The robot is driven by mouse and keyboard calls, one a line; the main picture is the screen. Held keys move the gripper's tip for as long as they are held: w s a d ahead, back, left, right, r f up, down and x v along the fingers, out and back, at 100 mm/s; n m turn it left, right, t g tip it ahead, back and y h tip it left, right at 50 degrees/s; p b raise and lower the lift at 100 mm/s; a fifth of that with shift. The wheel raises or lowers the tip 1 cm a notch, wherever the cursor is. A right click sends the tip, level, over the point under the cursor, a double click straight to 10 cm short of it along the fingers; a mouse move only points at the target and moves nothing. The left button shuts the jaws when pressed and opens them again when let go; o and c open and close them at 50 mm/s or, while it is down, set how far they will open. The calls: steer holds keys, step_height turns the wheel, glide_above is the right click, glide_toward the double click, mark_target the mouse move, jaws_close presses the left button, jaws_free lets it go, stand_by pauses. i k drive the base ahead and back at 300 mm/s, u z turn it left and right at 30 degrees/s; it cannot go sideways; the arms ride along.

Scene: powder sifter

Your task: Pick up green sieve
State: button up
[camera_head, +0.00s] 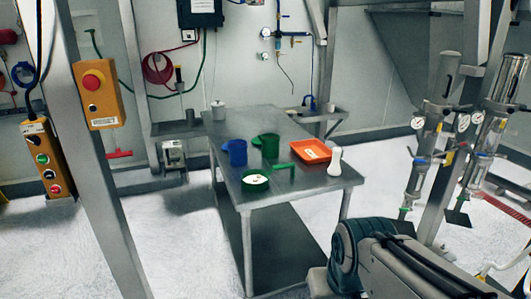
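The green sieve (256,184) lies near the front left edge of a grey metal table (300,189). It is a round green ring with a pale inside, and small dark specks show in it. My gripper is not in view.
A blue jug (235,153) and a green jug (267,145) stand behind the sieve. An orange tray (311,151) and a white upright object (335,162) are to its right. A yellow-boxed post stands at left, steel equipment at right. The table's front right is bare.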

mark_target(256, 180)
steer(key=k, duration=0.4)
steer(key=u, duration=0.85)
steer(key=i, duration=1.4)
steer(key=z, duration=0.8)
steer(key=i, duration=0.7)
steer(key=z, duration=0.7)
